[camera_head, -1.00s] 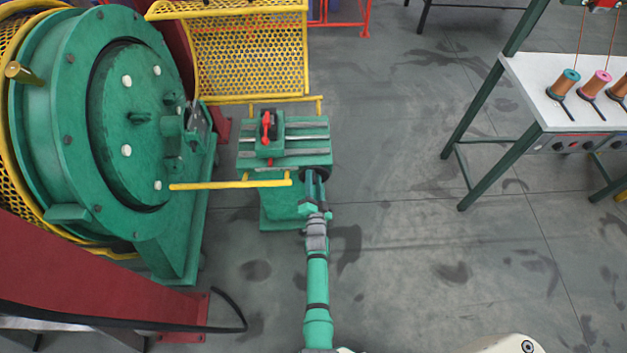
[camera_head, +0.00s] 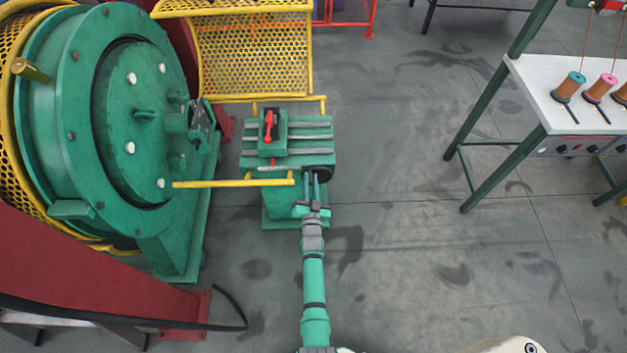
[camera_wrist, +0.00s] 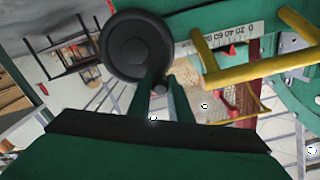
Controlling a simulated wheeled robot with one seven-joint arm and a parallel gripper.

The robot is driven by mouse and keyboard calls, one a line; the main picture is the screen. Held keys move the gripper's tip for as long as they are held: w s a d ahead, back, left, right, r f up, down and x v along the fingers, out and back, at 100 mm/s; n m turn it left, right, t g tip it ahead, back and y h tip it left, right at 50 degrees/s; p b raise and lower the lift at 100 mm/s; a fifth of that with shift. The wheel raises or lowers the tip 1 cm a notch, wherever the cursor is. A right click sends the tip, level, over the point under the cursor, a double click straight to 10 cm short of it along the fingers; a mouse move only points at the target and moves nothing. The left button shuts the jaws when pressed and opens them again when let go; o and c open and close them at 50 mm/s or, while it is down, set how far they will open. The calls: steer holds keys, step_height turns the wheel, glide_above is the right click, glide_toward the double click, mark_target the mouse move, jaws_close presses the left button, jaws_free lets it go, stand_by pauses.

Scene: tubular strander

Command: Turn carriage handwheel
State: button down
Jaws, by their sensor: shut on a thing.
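The black round handwheel (camera_head: 322,174) sits at the right front of the green carriage unit (camera_head: 310,150). In the wrist view the handwheel (camera_wrist: 136,40) shows as a dark disc with a raised hub. My gripper (camera_head: 313,178) reaches it from the front, with its two fingers over the wheel's left part. In the wrist view my gripper (camera_wrist: 160,88) is shut on a small dark handle (camera_wrist: 160,86) at the wheel's lower right rim. The fingers partly hide the handle.
A yellow bar (camera_head: 230,183) runs close left of my gripper; it also shows large in the wrist view (camera_wrist: 250,70). A red lever (camera_head: 268,126) stands on the carriage. The big green drum (camera_head: 120,120) is at left. A spool table (camera_head: 540,95) is at right. Floor between is clear.

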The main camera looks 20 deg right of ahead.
step_height(320, 180, down, 6)
steer(key=a+f+n, duration=0.1)
steer(key=a+n, duration=0.2)
steer(key=n, duration=1.2)
steer(key=d+f+n, duration=0.3)
steer(key=d+n, duration=0.2)
steer(key=n, duration=0.9)
steer(key=shift+s+d+f+n, duration=0.15)
steer(key=shift+s+f+n, duration=0.1)
steer(key=shift+s+n, duration=0.15)
steer(key=shift+d, duration=0.1)
steer(key=c, duration=1.6)
jaws_free()
